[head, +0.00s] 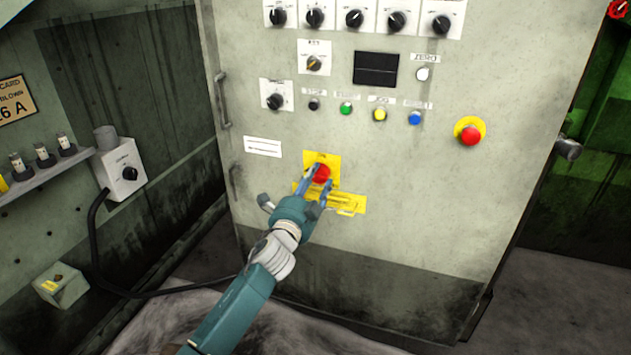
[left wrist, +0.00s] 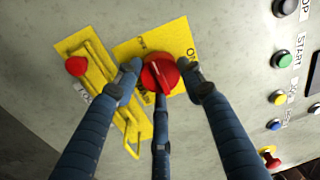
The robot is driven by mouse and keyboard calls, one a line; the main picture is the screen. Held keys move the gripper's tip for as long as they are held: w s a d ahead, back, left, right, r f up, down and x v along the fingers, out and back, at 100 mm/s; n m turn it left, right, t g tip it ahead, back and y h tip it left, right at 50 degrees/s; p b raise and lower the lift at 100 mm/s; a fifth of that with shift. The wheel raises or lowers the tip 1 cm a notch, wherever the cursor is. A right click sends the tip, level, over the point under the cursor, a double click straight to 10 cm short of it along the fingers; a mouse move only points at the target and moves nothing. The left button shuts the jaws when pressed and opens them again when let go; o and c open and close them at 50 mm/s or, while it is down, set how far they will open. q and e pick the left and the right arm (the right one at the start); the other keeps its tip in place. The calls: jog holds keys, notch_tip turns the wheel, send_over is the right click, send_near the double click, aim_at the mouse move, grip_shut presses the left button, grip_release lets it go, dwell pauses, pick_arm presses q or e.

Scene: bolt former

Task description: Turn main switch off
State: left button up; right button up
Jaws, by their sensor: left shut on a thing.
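The main switch is a red rotary knob (head: 320,173) on a yellow plate (head: 334,160), low on the grey cabinet front. In the left wrist view the knob (left wrist: 160,73) sits on its yellow plate (left wrist: 178,38), which has partly hidden lettering. My left gripper (head: 317,181) reaches up to the knob from below. In the left wrist view its blue fingers (left wrist: 162,78) stand on both sides of the knob, shut on it. A third finger lies below the knob in that view. My right gripper is not in view.
A yellow latch plate (head: 345,203) with a handle lies just below the switch. A red emergency button (head: 469,133) is to the right. Above are green (head: 346,108), yellow (head: 379,114) and blue (head: 414,118) buttons and several black selector knobs. A grey box (head: 122,172) with a cable hangs at the left.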

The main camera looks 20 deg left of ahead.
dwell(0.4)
pick_arm(q)
jog(key=o, duration=1.2)
jog(key=s, duration=0.8)
jog(key=s+f, duration=0.1)
jog(key=s, duration=0.3)
jog(key=shift+a, duration=0.15)
